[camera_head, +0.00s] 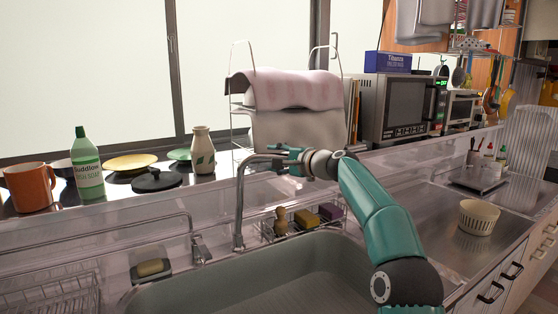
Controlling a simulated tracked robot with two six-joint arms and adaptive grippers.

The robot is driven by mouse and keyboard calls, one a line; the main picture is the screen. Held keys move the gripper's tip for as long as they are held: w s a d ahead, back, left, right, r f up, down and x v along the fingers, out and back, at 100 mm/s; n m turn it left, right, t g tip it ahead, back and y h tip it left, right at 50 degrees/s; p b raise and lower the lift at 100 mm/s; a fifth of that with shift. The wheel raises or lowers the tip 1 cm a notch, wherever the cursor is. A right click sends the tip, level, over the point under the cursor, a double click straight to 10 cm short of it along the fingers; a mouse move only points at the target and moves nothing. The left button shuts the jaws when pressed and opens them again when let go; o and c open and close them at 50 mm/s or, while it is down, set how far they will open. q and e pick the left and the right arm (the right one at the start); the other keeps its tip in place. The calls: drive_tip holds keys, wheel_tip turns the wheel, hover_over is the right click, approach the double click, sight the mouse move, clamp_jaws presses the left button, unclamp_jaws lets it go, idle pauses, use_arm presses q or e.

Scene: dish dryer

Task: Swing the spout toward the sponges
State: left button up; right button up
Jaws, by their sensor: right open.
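The metal spout (240,195) rises from behind the sink, bends at the top and runs right toward my right gripper. My right gripper (280,156) is open, with its fingers at the spout's upper end. I cannot tell whether they touch it. A yellow-brown sponge (305,220) and a purple sponge (331,211) sit in a wire caddy (268,234) at the sink's back edge, right of the spout's base and below my gripper. Another sponge (150,267) lies in a holder at the left. My left gripper is not in view.
The sink basin (215,285) lies in front. A dish rack (55,295) is at the left. A green bottle (87,165), an orange mug (29,187) and a white vase (202,150) stand on the ledge. A cloth-draped rack (295,130) stands behind my gripper.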

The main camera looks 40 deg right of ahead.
drive_tip(key=s+r, duration=0.1)
drive_tip(key=s, duration=1)
drive_tip(key=shift+s+r, duration=0.3)
drive_tip(key=shift+s, duration=0.1)
drive_tip(key=shift+a, duration=0.1)
